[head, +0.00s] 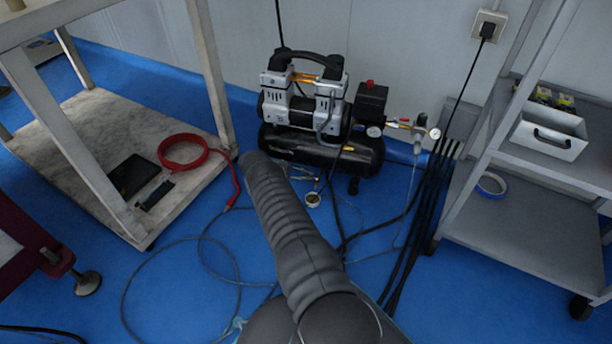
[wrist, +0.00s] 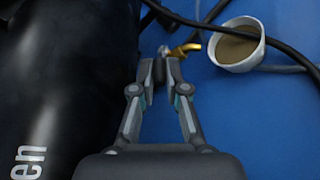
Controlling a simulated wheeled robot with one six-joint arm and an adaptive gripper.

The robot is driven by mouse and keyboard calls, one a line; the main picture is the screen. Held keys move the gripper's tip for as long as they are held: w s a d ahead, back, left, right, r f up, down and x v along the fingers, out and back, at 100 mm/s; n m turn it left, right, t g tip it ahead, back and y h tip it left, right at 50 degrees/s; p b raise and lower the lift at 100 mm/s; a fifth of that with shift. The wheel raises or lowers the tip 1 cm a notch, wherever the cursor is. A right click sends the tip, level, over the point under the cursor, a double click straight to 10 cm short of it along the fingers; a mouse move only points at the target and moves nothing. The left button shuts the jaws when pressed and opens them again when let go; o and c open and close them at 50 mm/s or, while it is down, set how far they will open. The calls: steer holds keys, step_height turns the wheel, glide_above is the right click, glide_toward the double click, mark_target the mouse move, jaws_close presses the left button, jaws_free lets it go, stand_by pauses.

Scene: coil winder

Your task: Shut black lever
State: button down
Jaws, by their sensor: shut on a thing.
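In the wrist view my gripper (wrist: 161,70) has its fingers drawn close together on a small part between their tips. A small grey metal fitting (wrist: 163,51) shows at the tips, with a curved brass piece (wrist: 188,48) just to its right. I cannot clearly make out a black lever; the fingers cover much of this spot. The black tank (wrist: 60,70) with white lettering fills the left side, close beside the fingers.
In the head view, a shelf cart (head: 510,222) stands right and a table with a red hose coil (head: 183,152) left. Hoses lie on the blue floor (head: 180,275).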

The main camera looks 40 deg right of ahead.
steer(key=c, duration=1.2)
jaws_free()
steer(key=shift+s+a+n+t+h, duration=0.15)
steer(key=shift+a+n+t+h, duration=0.1)
steer(key=shift+n+t+h, duration=0.5)
steer(key=shift+s, duration=0.1)
steer(key=v, duration=1.4)
steer(key=a+r+t+y, duration=0.1)
steer(key=a+r+y, duration=0.1)
steer(key=r, duration=0.8)
steer(key=w+a+r+t+y, duration=0.1)
steer(key=a+r+t, duration=0.1)
steer(key=r, duration=0.8)
steer(key=shift+w+a+r+y, duration=0.25)
steer(key=shift+w+r+y, duration=0.05)
steer(key=shift+y, duration=0.05)
